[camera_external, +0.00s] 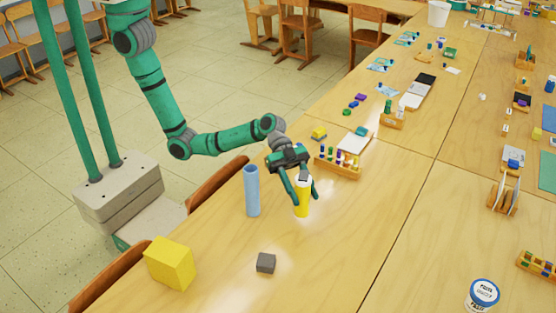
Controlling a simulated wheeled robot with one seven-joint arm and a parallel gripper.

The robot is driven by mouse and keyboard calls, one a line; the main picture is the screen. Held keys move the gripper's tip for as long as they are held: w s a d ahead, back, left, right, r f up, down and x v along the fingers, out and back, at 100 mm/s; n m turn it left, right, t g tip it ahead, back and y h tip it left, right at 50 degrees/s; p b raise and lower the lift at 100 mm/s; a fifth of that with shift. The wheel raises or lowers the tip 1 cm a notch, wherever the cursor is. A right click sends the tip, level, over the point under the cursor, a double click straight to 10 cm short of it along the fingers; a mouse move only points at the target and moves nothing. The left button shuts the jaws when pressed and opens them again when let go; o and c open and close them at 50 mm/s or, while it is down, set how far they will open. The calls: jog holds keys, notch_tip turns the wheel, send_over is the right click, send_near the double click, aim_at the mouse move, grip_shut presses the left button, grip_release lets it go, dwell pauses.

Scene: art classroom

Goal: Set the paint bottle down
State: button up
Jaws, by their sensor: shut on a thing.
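The paint bottle (302,207) is a yellow cylinder with a pale top, upright near the front of the wooden table (350,235). My gripper (304,196) comes down from above and is shut on it, one finger on each side. Its upper part is partly hidden by the fingers. I cannot tell whether its base touches the table or hangs slightly above it.
A tall blue cylinder (252,190) stands just left of the bottle. A yellow block (170,264) and a small grey block (265,263) lie nearer the front. A wooden rack (338,168) with small bottles sits behind.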

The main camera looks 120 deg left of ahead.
aim_at(306, 211)
jog(key=shift+f, duration=2.35)
jog(key=shift+f, duration=0.1)
jog(key=o, duration=1.4)
jog(key=shift+c, duration=0.2)
jog(key=shift+s, duration=0.1)
jog(key=v, duration=1.2)
jog(key=shift+f, duration=0.1)
